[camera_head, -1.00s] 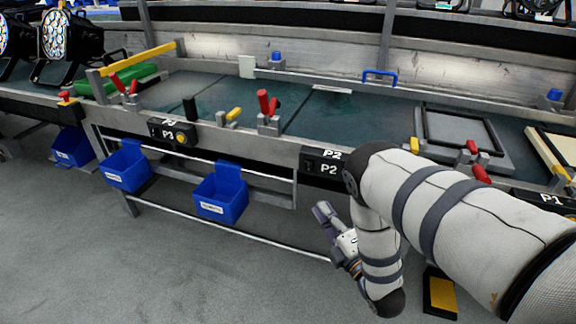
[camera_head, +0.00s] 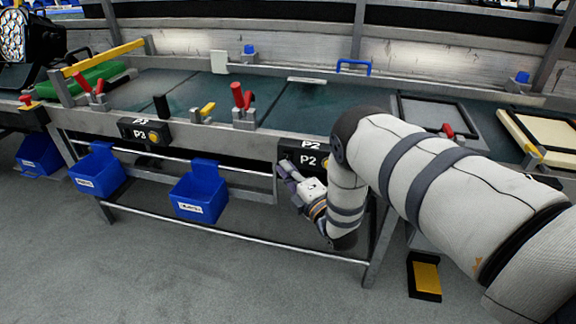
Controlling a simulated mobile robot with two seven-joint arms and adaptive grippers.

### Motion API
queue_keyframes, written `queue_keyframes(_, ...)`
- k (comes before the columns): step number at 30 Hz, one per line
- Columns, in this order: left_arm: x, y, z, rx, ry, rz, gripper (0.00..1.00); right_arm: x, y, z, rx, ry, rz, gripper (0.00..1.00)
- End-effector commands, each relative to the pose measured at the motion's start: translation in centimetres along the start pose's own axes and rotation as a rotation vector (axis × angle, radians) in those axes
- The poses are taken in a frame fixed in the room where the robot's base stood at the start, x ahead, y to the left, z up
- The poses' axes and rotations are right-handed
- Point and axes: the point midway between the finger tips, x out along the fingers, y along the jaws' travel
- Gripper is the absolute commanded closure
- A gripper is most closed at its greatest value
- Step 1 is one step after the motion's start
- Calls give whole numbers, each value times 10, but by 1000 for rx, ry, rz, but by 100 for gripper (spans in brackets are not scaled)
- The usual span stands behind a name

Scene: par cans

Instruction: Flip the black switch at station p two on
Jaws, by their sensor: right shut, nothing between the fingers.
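The P2 station box (camera_head: 292,151) is a black panel on the front rail of the bench, with white P2 labels. My right gripper (camera_head: 284,172) is shut and empty, just below and in front of the left part of this box. Its fingers point up and left. The black switch cannot be made out; the gripper and arm cover much of the box. I cannot tell whether the fingers touch the panel. My left gripper is not in view.
The P3 box (camera_head: 138,131) with a yellow button sits further left on the rail. Blue bins (camera_head: 199,194) hang below the rail. Red-handled clamps (camera_head: 243,106) stand on the bench (camera_head: 300,112). A black and yellow pedal (camera_head: 425,277) lies on the floor.

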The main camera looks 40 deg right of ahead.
Motion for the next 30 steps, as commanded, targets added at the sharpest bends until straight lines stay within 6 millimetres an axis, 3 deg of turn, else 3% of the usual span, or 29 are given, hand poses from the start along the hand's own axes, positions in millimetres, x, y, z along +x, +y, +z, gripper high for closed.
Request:
queue_keyframes(6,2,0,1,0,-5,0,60,12,0,12,2,0,1,100)
queue_keyframes(15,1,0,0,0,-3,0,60,13,1,12,4,1,0,100)
queue_keyframes(20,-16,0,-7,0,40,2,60,24,17,21,80,3,-68,100)
queue_keyframes(30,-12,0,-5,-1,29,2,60,22,8,20,80,2,-76,100)
